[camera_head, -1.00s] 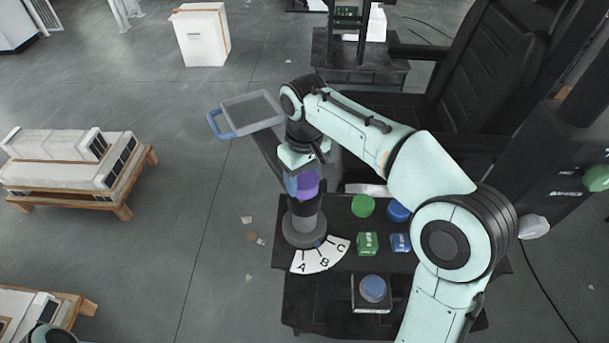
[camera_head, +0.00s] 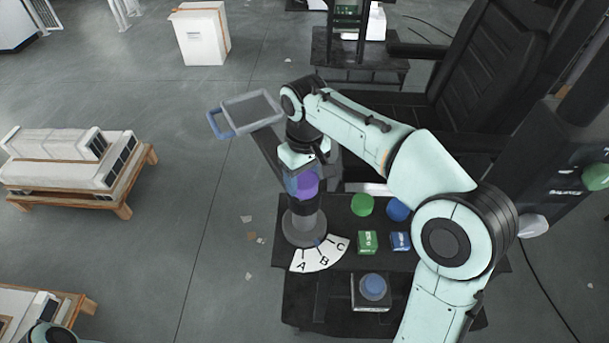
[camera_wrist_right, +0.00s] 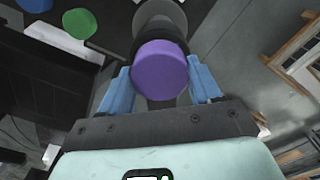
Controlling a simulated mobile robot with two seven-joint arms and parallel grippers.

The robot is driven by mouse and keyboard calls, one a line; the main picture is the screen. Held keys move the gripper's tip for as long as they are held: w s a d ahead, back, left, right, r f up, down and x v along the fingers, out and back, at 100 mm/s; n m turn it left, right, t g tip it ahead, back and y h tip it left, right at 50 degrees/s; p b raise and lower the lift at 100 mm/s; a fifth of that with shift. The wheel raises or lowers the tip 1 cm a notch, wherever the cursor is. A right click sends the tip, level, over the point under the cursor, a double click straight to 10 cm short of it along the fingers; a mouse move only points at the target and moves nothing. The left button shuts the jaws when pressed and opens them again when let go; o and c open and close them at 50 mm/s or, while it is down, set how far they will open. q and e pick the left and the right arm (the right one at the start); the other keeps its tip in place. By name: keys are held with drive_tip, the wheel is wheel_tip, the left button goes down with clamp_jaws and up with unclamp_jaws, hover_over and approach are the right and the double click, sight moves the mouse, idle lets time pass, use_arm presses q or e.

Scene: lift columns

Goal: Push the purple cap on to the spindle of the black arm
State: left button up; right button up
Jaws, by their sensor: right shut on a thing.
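The purple cap (camera_head: 308,186) is between the blue fingers of my right gripper (camera_head: 300,182), which is shut on it. In the right wrist view the cap (camera_wrist_right: 160,68) shows its round face between the two fingers of the gripper (camera_wrist_right: 161,80). The cap sits in line with the top of a grey column (camera_head: 304,228) with a black collar (camera_head: 307,206). A gap between cap and collar cannot be made out. The spindle is hidden. A dark arm (camera_head: 267,150) shows behind my wrist. My left gripper is out of view.
A lettered dial (camera_head: 321,258) lies at the column's foot on a black table. Green and blue round knobs (camera_head: 362,205) (camera_head: 398,210), small boxes (camera_head: 367,242) and a blue button (camera_head: 373,287) are to the right. A grey tray (camera_head: 252,110) stands behind left. A black chair (camera_head: 500,75) is at right.

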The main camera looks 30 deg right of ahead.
drive_tip(key=shift+s+f, duration=0.1)
drive_tip(key=shift+f, duration=0.1)
drive_tip(key=o, duration=1.3)
drive_tip(key=shift+r, duration=0.1)
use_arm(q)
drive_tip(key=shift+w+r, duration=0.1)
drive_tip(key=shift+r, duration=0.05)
use_arm(e)
drive_tip(key=shift+r, duration=0.25)
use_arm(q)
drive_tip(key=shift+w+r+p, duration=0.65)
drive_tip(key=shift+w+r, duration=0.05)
use_arm(e)
drive_tip(key=shift+r, duration=0.8)
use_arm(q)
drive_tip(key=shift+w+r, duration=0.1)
use_arm(e)
drive_tip(key=shift+r, duration=0.15)
